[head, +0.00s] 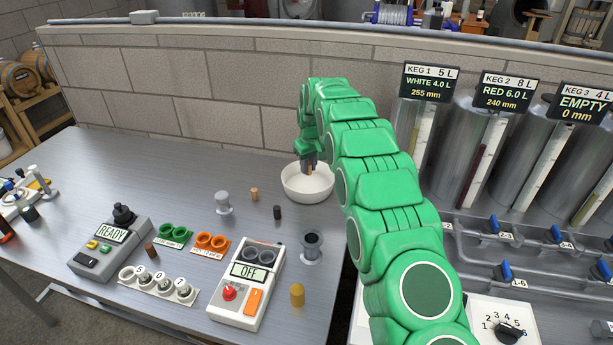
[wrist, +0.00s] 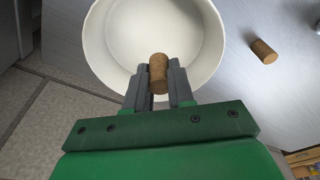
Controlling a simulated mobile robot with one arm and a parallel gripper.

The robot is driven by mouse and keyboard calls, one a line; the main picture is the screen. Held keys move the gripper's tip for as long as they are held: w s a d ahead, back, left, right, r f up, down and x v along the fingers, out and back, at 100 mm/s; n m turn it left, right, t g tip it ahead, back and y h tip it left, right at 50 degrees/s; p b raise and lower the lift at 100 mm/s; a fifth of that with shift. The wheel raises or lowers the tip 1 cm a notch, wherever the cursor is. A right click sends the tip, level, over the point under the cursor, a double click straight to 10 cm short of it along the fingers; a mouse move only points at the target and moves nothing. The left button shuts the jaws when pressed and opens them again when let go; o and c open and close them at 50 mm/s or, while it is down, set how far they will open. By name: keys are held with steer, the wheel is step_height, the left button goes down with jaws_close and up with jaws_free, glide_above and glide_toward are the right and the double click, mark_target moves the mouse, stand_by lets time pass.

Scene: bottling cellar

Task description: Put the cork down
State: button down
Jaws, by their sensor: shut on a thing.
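My gripper (head: 309,164) reaches down at the white bowl (head: 291,186), at the far side of the table. In the wrist view my gripper (wrist: 158,75) is shut on a brown cork (wrist: 158,66), held upright between the grey fingertips. The cork shows over the near part of the white bowl (wrist: 209,38), inside its rim in that view. The bowl looks empty below it. I cannot tell how far the cork is above the bowl's floor. In the head view my fingers and arm hide most of the cork.
A loose tan cork (head: 254,194) lies on the table left of the bowl and also shows in the wrist view (wrist: 263,51). A dark stopper (head: 277,212) and a grey spool-shaped piece (head: 223,203) stand nearby. Kegs (head: 467,150) and blue-handled valves (head: 494,223) stand at the right.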

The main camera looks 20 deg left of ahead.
mark_target(306, 183)
steer(key=shift+w+a+f, duration=0.3)
steer(key=shift+w+f, duration=0.4)
steer(key=shift+f, duration=0.15)
steer(key=shift+w+a+f, duration=0.3)
steer(key=shift+w+f, duration=0.35)
steer(key=shift+f, duration=0.2)
steer(key=shift+w+f, duration=0.1)
steer(key=shift+f, duration=0.05)
steer(key=shift+a+f, duration=0.1)
steer(key=shift+w+f, duration=0.1)
steer(key=shift+f, duration=1.55)
steer(key=shift+f, duration=0.1)
steer(key=c, duration=1)
jaws_free()
steer(key=r, duration=0.4)
steer(key=d+r, duration=0.1)
steer(key=r, duration=0.3)
steer(key=s+r, duration=0.1)
steer(key=r, duration=0.3)
steer(key=shift+s+d+r, duration=0.1)
steer(key=shift+d, duration=0.05)
